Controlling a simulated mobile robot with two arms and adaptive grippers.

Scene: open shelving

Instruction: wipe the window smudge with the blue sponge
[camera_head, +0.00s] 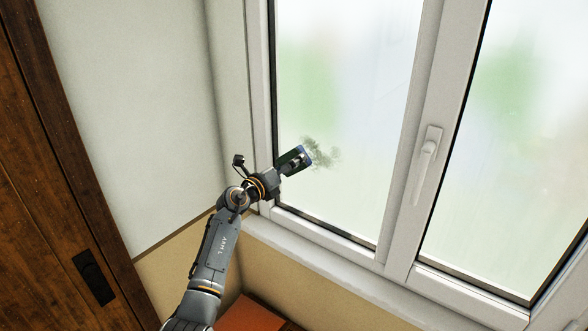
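A dark grey-green smudge (322,152) marks the lower left part of the left window pane (345,90). My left gripper (295,161) is at the left side of this pane, just left of the smudge. It is shut on the sponge (306,152), a small block with a blue edge and a dark green side. The sponge is at the left edge of the smudge and may hide part of it. I cannot tell whether it touches the glass. My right gripper is not in view.
The white window frame (400,150) surrounds two panes, with a handle (425,160) on the middle post. A white sill (310,245) runs below. A brown wooden door (50,180) with a black handle (93,278) is at left. An orange surface (248,314) lies low down.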

